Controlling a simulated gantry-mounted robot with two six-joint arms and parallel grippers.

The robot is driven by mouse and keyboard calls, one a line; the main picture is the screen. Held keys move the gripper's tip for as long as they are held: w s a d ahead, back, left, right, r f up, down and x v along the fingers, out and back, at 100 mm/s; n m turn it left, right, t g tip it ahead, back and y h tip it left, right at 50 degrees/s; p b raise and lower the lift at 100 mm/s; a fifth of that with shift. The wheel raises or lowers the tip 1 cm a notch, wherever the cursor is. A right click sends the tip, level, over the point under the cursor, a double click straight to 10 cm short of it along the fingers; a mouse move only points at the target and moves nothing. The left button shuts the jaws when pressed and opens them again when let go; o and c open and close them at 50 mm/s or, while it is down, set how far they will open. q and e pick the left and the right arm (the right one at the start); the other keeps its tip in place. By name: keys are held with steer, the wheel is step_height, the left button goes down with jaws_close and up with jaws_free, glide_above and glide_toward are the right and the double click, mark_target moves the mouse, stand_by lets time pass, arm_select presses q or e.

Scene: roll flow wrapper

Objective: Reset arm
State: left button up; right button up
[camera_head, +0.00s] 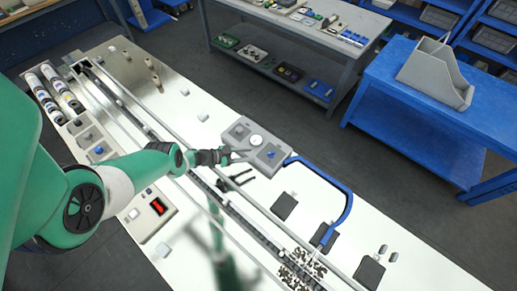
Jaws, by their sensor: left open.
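My green left arm comes in from the left and reaches across the flow wrapper's pale metal bed (198,257). My left gripper (246,155) is at its end, open, with nothing seen between its fingers. In the picture it overlaps the near edge of a grey control box (240,130) with a round white dial and a blue knob; I cannot tell whether they touch. My right gripper is not in view.
A long channel (150,130) runs diagonally along the bed. A blue curved bar (349,205) stands right of the box. Small dark pieces (302,266) lie at the lower end. A blue table (420,120) with a grey holder (437,75) stands at right, across open floor.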

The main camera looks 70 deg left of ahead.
arm_select(q)
steer(key=shift+s+r, duration=0.2)
steer(key=shift+s, duration=0.5)
